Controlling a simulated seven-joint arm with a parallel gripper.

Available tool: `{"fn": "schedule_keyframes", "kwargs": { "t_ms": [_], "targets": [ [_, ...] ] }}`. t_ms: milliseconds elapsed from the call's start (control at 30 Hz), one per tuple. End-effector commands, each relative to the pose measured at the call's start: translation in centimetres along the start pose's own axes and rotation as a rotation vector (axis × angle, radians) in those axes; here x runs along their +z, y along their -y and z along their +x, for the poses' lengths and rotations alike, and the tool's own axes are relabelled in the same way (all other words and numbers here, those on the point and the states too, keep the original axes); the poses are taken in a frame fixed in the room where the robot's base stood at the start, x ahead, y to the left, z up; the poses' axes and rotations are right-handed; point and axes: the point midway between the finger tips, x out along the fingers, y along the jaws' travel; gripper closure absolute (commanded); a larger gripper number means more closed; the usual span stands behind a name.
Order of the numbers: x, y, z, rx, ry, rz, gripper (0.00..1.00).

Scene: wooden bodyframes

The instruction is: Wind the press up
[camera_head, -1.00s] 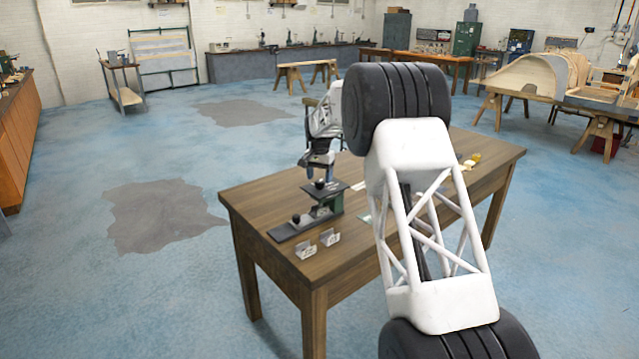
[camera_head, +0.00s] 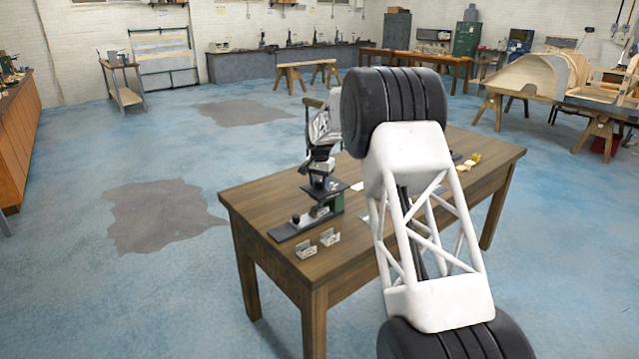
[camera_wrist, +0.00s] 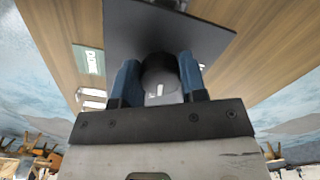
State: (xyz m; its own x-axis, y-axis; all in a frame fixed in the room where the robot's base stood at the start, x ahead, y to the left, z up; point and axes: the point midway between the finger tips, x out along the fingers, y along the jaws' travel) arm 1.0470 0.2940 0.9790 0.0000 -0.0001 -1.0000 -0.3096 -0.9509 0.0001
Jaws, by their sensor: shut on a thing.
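The press (camera_head: 321,206) stands on the wooden table, with a green body, a long dark base and a dark flat plate on top. A small dark knob (camera_head: 295,219) sits low at its left. My gripper (camera_head: 320,184) is at the top plate. In the wrist view, the blue fingers of my gripper (camera_wrist: 160,82) are shut on a dark round knob (camera_wrist: 159,72) on the dark plate (camera_wrist: 170,30). The fingers hide the knob's sides. The rest of the press is hidden under the plate there.
Two small pale holders (camera_head: 305,251) stand on the table (camera_head: 365,262) in front of the press. A green labelled card (camera_wrist: 88,60) lies on the wood in the wrist view. Small yellow items (camera_head: 471,160) are at the table's right. My arm covers the table's middle.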

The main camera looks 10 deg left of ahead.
Motion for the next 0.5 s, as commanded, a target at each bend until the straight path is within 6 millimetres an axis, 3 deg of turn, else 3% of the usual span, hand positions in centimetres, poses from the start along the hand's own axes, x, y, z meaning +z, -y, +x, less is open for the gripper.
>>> {"fn": "schedule_keyframes", "kwargs": {
  "t_ms": [500],
  "targets": [
    [-0.01,-0.04,-0.04,0.000,0.000,-0.113,0.85]
  ]
}}
